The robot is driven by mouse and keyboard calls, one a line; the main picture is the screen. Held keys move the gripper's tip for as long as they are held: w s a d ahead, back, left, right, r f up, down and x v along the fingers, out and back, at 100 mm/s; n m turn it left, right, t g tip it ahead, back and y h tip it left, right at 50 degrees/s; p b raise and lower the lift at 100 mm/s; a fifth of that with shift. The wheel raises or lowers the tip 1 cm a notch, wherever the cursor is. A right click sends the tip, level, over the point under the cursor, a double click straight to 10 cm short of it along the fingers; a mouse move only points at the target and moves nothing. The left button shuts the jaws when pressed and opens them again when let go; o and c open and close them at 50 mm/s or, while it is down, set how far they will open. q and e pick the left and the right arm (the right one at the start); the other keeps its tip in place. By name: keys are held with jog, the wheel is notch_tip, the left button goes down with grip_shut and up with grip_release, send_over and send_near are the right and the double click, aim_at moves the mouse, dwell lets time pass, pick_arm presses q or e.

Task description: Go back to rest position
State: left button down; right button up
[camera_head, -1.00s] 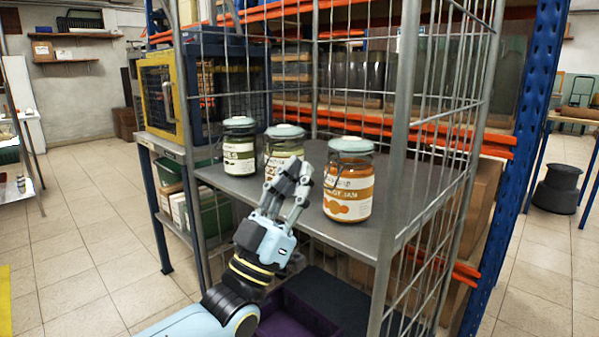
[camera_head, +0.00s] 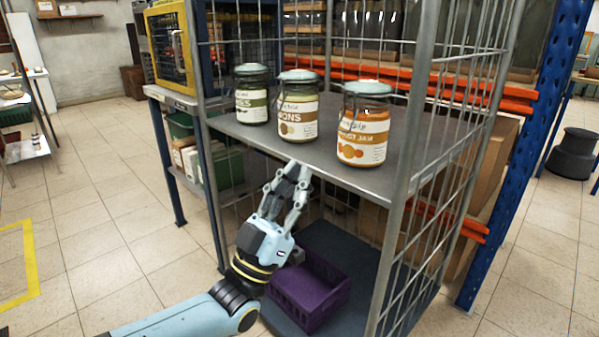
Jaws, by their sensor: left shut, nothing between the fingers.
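My left gripper (camera_head: 291,178) is shut and empty. In the head view it shows in front of the shelf's near edge, below the jars and apart from them. Its arm comes in from the lower left. My right gripper is not in view. Three lidded glass jars stand upright in a row on the grey shelf (camera_head: 330,178): a green-labelled jar (camera_head: 252,100) at the left, a jar with a brown-lettered label (camera_head: 298,112) in the middle, and an orange jam jar (camera_head: 363,128) at the right.
The shelf is in a wire-sided cage trolley (camera_head: 400,190). A purple crate (camera_head: 318,285) sits on its lower deck, partly behind my arm. A blue rack post (camera_head: 545,130) stands at right. A side table with a yellow-framed cage (camera_head: 172,50) stands at left. The tiled floor (camera_head: 110,230) at left is clear.

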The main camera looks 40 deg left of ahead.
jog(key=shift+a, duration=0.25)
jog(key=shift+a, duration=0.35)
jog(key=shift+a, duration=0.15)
